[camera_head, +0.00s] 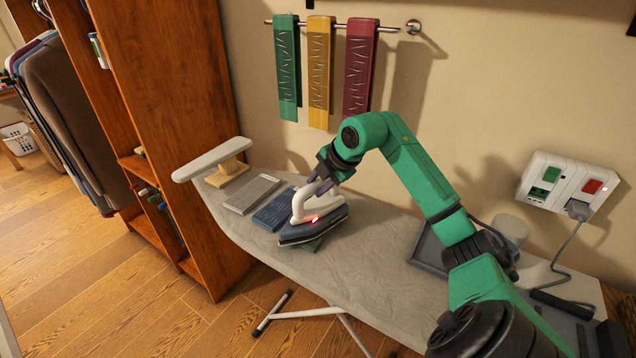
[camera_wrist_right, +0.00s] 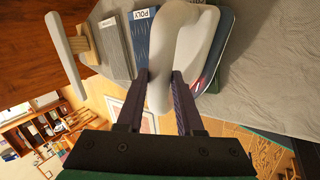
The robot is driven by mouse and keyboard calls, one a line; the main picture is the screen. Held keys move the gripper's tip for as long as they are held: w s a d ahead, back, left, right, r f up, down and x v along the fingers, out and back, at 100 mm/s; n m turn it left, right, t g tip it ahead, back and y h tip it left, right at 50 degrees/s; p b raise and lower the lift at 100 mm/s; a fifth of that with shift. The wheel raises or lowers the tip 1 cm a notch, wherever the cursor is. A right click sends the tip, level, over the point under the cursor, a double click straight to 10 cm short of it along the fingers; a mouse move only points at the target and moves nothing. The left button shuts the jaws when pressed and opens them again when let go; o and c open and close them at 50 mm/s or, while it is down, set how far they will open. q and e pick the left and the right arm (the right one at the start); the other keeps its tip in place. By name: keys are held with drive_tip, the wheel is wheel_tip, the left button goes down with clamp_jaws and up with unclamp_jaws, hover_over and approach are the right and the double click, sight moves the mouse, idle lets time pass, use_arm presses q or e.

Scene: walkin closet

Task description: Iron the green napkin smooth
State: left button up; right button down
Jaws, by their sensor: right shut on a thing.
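My right gripper (camera_head: 319,184) is shut on the white handle of the iron (camera_head: 314,228). The iron has a dark blue body and a lit red-orange light. It is at the middle of the ironing board (camera_head: 345,283), over a green piece (camera_head: 312,245) that shows only along its near edge. I cannot tell whether the iron touches it. The right wrist view shows the handle of the iron (camera_wrist_right: 166,65) between the fingers. A green cloth (camera_head: 286,65) with crease marks hangs on the wall rail. My left gripper is out of view.
Yellow (camera_head: 320,70) and magenta (camera_head: 360,68) cloths hang above. A switch panel (camera_head: 567,183) with a plugged cord is at right. The board's front is clear.

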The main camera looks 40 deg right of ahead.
drive_tip(key=shift+f+b, duration=0.25)
drive_tip(key=shift+b, duration=0.2)
idle(0.7)
drive_tip(key=shift+s+a+f, duration=0.1)
drive_tip(key=shift+s+f, duration=0.05)
drive_tip(key=shift+f, duration=0.05)
idle(1.6)
drive_tip(key=shift+r, duration=0.1)
wheel_tip(320, 180, up, 6)
drive_tip(key=p, duration=0.5)
drive_tip(key=shift+r, duration=0.15)
